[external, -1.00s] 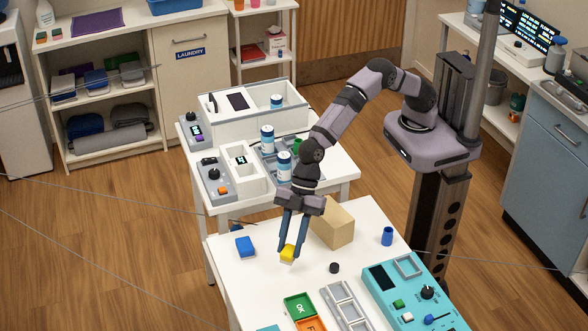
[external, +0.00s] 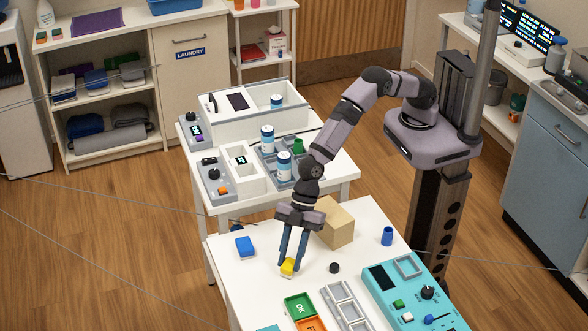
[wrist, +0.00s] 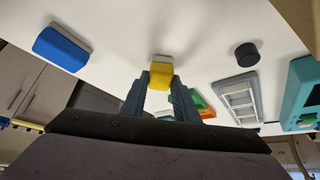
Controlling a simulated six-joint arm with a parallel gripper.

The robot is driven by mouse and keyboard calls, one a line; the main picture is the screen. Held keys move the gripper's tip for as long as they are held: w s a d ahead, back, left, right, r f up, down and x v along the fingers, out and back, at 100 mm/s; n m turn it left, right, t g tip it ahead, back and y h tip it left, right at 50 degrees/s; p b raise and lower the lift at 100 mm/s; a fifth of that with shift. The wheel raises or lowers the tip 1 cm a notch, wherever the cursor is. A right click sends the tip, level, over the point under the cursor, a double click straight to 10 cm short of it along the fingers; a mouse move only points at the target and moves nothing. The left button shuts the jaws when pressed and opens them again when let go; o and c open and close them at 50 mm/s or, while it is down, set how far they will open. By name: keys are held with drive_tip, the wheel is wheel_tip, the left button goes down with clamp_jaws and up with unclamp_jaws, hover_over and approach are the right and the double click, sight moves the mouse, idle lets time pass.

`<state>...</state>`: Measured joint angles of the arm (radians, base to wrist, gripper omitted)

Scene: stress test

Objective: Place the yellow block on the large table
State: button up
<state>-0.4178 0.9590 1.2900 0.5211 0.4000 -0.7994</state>
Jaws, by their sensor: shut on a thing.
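The yellow block (external: 288,267) is at the fingertips of my gripper (external: 289,262), over the front white table (external: 262,285). In the wrist view the yellow block (wrist: 161,75) sits between the two dark blue fingers of my gripper (wrist: 161,82), which are shut on it. A pale side of the block shows at its far edge. The block is at or very near the tabletop; I cannot tell whether it touches.
A blue block (external: 245,247) lies to the left. A cardboard box (external: 336,226) stands close behind my gripper. A black knob (external: 334,267), a blue cup (external: 387,236), a grey tray (external: 343,300), green and orange trays (external: 299,306) and a teal panel (external: 408,290) are to the right and front.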

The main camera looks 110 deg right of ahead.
drive_tip(key=shift+f, duration=0.2)
drive_tip(key=o, duration=1)
drive_tip(key=shift+r, duration=0.15)
drive_tip(key=shift+r, duration=0.15)
drive_tip(key=b+v, duration=0.3)
drive_tip(key=v, duration=0.8)
drive_tip(key=shift+s+d+r, duration=0.2)
drive_tip(key=shift+r, duration=0.1)
drive_tip(key=shift+d, duration=0.1)
